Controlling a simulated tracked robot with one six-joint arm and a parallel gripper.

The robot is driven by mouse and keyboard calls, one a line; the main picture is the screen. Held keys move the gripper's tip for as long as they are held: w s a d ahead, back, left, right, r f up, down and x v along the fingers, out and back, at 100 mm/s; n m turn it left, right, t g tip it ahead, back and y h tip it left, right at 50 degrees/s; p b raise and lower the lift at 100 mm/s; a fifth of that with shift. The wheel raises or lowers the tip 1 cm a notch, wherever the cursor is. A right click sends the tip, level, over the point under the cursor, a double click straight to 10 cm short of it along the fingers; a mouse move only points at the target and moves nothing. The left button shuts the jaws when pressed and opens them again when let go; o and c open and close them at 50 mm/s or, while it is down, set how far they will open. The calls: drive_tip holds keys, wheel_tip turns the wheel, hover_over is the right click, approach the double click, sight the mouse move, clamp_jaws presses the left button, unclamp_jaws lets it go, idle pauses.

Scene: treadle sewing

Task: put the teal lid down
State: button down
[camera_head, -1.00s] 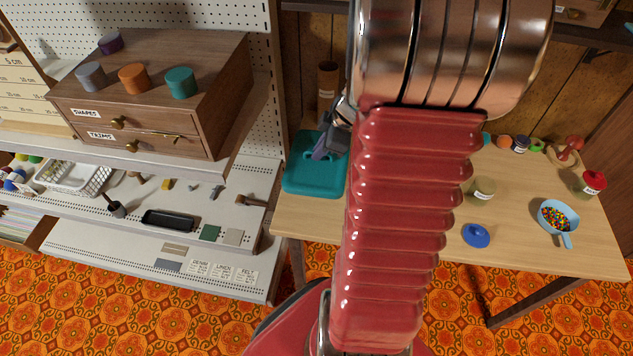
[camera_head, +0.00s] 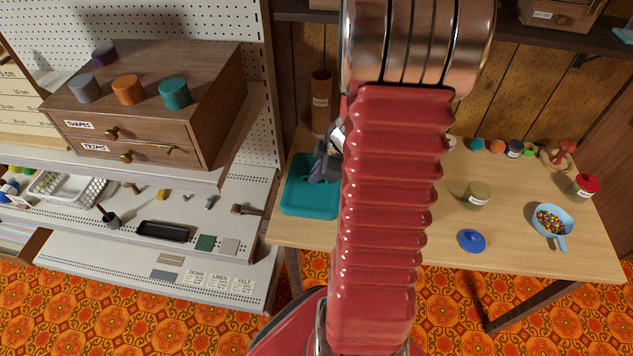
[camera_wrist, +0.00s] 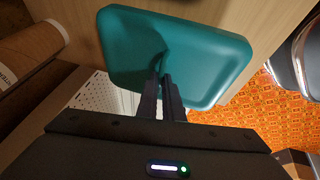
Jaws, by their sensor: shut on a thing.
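The teal lid (camera_head: 308,198) is a flat rounded rectangle over the left end of the wooden table, partly hidden by my gripper and arm. In the wrist view the teal lid (camera_wrist: 205,62) fills the upper middle, with a raised ridge at its centre. My gripper (camera_head: 317,176) is above the lid in the head view. In the wrist view my gripper (camera_wrist: 162,80) has its two dark fingers close together on the ridge. I cannot tell whether the lid touches the tabletop.
The wooden table (camera_head: 400,235) has free room at its front middle. A blue lid (camera_head: 472,240), an olive jar (camera_head: 477,195), a blue scoop with beads (camera_head: 552,222) and a red-topped jar (camera_head: 583,187) stand to the right. A shelf with a drawer box (camera_head: 150,110) is left.

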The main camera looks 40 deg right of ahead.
drive_tip(key=shift+f, duration=1.85)
drive_tip(key=c, duration=1.9)
unclamp_jaws()
drive_tip(key=shift+r, duration=0.1)
drive_tip(key=shift+v, duration=5.9)
drive_tip(key=shift+d, duration=0.1)
